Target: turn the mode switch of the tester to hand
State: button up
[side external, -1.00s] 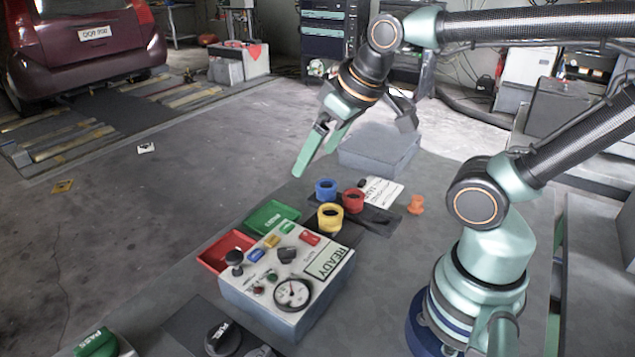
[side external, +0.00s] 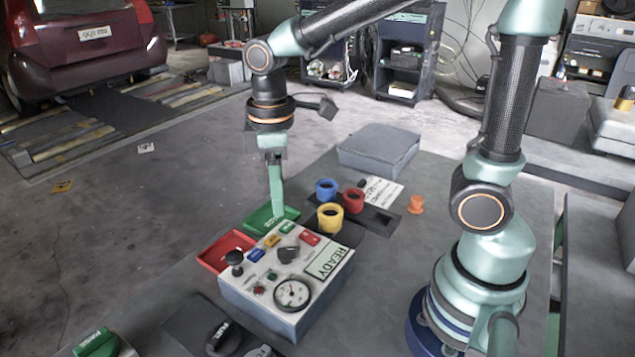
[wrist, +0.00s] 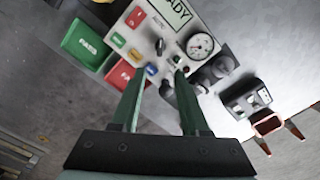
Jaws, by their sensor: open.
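The tester (side external: 262,297) is a grey box with a pale sloped panel on the table; it also shows in the wrist view (wrist: 222,112). A black knob (side external: 288,254), apparently the mode switch, sits mid-panel and shows in the wrist view (wrist: 160,46). A black round-topped control (side external: 235,258) stands at the panel's left corner. My gripper (side external: 277,220) points down above the panel's far side. In the wrist view my gripper (wrist: 159,72) has its two fingers apart, with nothing held between them.
The panel also carries coloured buttons, a gauge (side external: 292,294) and a READY display (side external: 327,261). Green (side external: 262,219) and red (side external: 215,258) trays lie beyond it. A grey box (side external: 378,152) stands farther back.

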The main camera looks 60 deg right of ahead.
aim_at(283, 249)
notch_tip(283, 249, down, 12)
jog(key=shift+r, duration=0.15)
dwell(0.3)
grip_shut()
